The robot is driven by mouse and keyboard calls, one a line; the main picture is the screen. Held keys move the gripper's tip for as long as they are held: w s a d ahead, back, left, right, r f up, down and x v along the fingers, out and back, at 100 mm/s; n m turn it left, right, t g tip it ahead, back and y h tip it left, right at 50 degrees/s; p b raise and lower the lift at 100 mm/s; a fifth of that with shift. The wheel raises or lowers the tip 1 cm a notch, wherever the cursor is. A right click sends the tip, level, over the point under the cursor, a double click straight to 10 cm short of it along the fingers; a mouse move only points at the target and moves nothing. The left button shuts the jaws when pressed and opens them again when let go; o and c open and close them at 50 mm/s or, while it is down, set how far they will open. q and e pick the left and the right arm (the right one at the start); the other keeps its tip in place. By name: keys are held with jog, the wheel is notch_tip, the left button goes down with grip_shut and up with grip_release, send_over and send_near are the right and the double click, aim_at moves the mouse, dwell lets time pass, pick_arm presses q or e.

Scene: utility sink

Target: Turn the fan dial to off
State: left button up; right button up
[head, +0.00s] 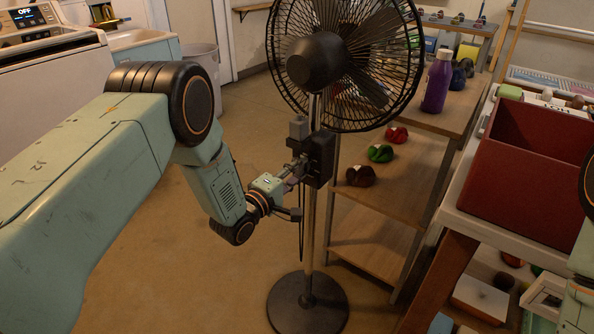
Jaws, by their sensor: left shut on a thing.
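A black pedestal fan (349,60) stands in the middle of the head view on a metal pole with a round black base (308,304). A dark control box (321,158) is fixed to the pole below the fan head. My left arm reaches in from the left, and its gripper (297,168) is at the box's left side, shut on a small part there. The fingers cover that part, so the dial and its setting cannot be made out. My right gripper is not in view; only a piece of my right arm shows at the right edge.
A wooden shelf unit (387,225) with yarn balls and a purple bottle (437,81) stands right of the fan. A dark red bin (529,170) sits at the right. A washer and a sink cabinet (145,50) are at the back left. The floor left of the fan is clear.

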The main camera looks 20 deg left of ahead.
pick_arm(q)
jog(key=shift+n, duration=0.4)
jog(key=o, duration=1.2)
jog(key=shift+c, duration=0.2)
jog(key=shift+s, duration=0.1)
jog(key=v, duration=1.1)
jog(key=shift+s+a, duration=0.15)
jog(key=shift+s, duration=0.25)
